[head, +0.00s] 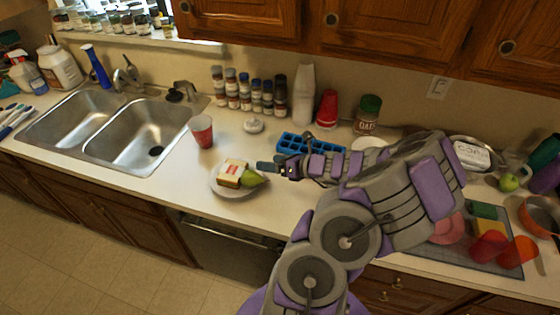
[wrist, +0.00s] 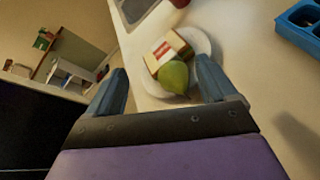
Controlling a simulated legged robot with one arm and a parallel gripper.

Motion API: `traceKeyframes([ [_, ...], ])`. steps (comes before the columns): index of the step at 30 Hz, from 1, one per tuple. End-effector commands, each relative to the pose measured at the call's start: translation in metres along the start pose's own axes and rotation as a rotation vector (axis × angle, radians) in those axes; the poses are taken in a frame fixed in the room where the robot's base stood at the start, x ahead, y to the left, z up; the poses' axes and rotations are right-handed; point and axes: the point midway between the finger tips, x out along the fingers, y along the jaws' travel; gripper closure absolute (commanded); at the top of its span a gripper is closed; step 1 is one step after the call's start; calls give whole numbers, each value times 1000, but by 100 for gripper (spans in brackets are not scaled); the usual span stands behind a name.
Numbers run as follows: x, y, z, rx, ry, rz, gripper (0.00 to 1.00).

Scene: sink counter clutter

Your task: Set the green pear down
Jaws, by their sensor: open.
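The green pear (head: 253,179) rests on a white plate (head: 222,190) on the counter, touching or close beside a yellow-and-white box (head: 232,172). In the wrist view the pear (wrist: 173,77) lies on the near part of the plate (wrist: 203,44), in front of the box (wrist: 165,52). My gripper (head: 270,168) is just right of the pear in the head view. In the wrist view my gripper (wrist: 160,82) has its two blue fingers wide apart, with the pear beyond and between them and nothing held.
A red cup (head: 202,132) stands behind the plate. A blue tray (head: 300,145) lies behind my gripper. Spice jars (head: 245,92) line the wall. The double sink (head: 130,130) is to the left. The counter in front of the plate is narrow, ending at its edge.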

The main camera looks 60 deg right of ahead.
Motion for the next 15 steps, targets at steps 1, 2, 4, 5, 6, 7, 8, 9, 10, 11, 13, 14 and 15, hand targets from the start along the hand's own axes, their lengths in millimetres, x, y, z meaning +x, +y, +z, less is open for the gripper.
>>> traceKeyframes([
  [1, -7, 0, 1, 0, -1, -2, 15],
  [2, -11, 0, 1, 0, -2, -1, 15],
  [4, -16, 0, 1, 0, -2, 1, 15],
  [5, -18, 0, 1, 0, -2, 1, 15],
  [6, -20, 0, 1, 0, -2, 1, 15],
  [7, -22, 0, 0, 0, -2, 1, 15],
  [8, -23, 0, 0, 0, -1, 1, 15],
  [9, -23, 1, 0, 0, -1, 2, 15],
  [10, -24, 1, 0, 0, -1, 2, 15],
  [11, -24, 1, 0, 0, -1, 2, 15],
  [13, -22, 3, 1, -9, 3, 8, 15],
  [14, -20, 7, 2, -22, 9, 16, 15],
  [15, -16, 14, 4, -50, 21, 34, 15],
])
